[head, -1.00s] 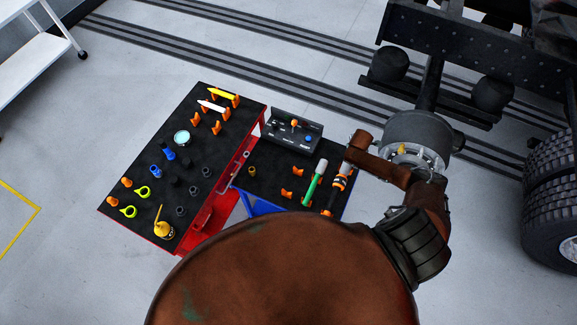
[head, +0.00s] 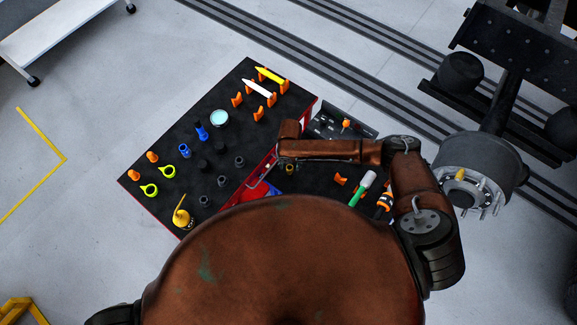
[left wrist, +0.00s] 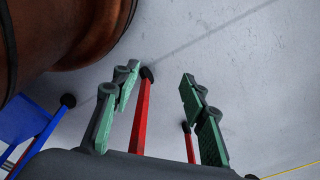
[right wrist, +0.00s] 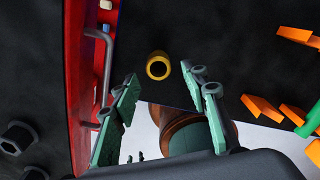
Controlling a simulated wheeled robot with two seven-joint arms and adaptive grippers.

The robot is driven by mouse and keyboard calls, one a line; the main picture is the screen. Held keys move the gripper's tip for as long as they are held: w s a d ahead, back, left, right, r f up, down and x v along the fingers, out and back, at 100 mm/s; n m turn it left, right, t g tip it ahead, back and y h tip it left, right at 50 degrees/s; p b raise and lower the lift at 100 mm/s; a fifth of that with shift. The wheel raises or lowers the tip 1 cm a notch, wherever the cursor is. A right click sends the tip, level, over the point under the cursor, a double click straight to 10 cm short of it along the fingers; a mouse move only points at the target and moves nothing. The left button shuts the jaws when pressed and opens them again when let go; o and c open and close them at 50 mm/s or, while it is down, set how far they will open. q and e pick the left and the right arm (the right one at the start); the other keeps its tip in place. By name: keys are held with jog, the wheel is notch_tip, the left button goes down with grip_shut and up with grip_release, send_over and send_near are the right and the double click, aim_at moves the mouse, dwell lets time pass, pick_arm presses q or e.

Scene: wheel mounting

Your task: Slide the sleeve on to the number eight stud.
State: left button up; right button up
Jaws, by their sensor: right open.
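A small yellow-brown sleeve (head: 289,169) stands on the black mat of the right-hand table. In the right wrist view the sleeve (right wrist: 157,66) shows its open round end, just beyond my right fingertips. My right gripper (right wrist: 163,76) is open and empty, its green-padded fingers spread to either side of the sleeve's line, apart from it. I cannot tell which stud is number eight. My left gripper (left wrist: 160,72) is open and empty over the floor.
The left black table (head: 165,205) holds several sockets, yellow-green rings, orange holders and a yellow oil can (head: 181,217). A red frame with a metal handle (right wrist: 103,80) borders the mat. A green-and-white tool (head: 363,187) lies near my right arm. The truck frame stands behind the hub.

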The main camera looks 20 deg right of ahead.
aim_at(290, 168)
notch_tip(290, 168, down, 3)
jog(key=shift+w+r, duration=0.15)
jog(key=shift+w+f, duration=0.15)
jog(key=shift+f, duration=0.45)
jog(key=shift+w+f, duration=0.15)
jog(key=shift+f, duration=0.45)
jog(key=shift+d+f, duration=0.1)
jog(key=shift+f, duration=0.5)
jog(key=c, duration=0.7)
grip_shut()
pick_arm(q)
jog(key=shift+s+a, duration=0.15)
jog(key=shift+s, duration=1.45)
pick_arm(e)
jog(key=shift+r, duration=0.1)
